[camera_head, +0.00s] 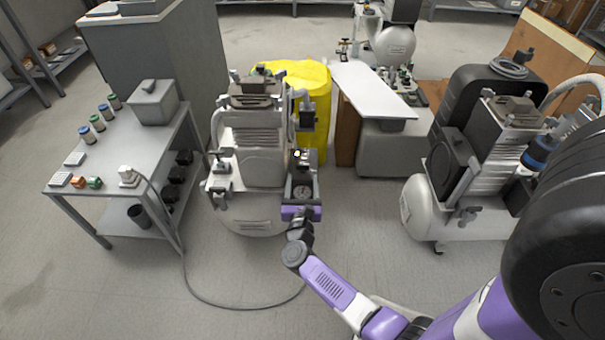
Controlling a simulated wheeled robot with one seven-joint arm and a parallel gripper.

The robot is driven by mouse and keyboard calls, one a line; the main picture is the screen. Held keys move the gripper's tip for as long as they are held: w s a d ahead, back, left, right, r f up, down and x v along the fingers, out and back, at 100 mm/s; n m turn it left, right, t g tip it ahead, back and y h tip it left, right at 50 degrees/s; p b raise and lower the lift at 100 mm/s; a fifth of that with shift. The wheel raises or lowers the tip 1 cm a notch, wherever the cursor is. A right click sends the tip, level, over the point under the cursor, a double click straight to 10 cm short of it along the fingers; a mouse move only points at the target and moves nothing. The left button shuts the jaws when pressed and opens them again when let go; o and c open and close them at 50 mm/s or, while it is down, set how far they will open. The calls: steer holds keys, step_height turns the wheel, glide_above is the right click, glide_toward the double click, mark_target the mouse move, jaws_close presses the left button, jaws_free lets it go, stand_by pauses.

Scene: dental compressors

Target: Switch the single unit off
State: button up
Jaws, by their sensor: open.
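A white compressor (255,165) stands on the floor in the middle of the view, with a round tank at its base and a ribbed motor block on top. I take it to be the single unit. My gripper (303,168) is at its right front side, pointing away from me, open. A small yellowish spot (297,153) shows close to the fingertips; I cannot tell whether it is a lamp or part of a switch. The switch itself is not clearly visible, and my gripper hides part of that side. I cannot tell whether the fingers touch the unit.
A grey table (110,148) with jars and a grey box stands at left. A cable runs from it across the floor. A larger compressor (425,205) stands at right, a yellow drum (318,110) and a white-topped bench (370,88) behind. The front left floor is clear apart from the cable.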

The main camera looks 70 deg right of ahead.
mark_target(303, 168)
steer(key=shift+b+x, duration=0.3)
steer(key=shift+x, duration=1.9)
jaws_close()
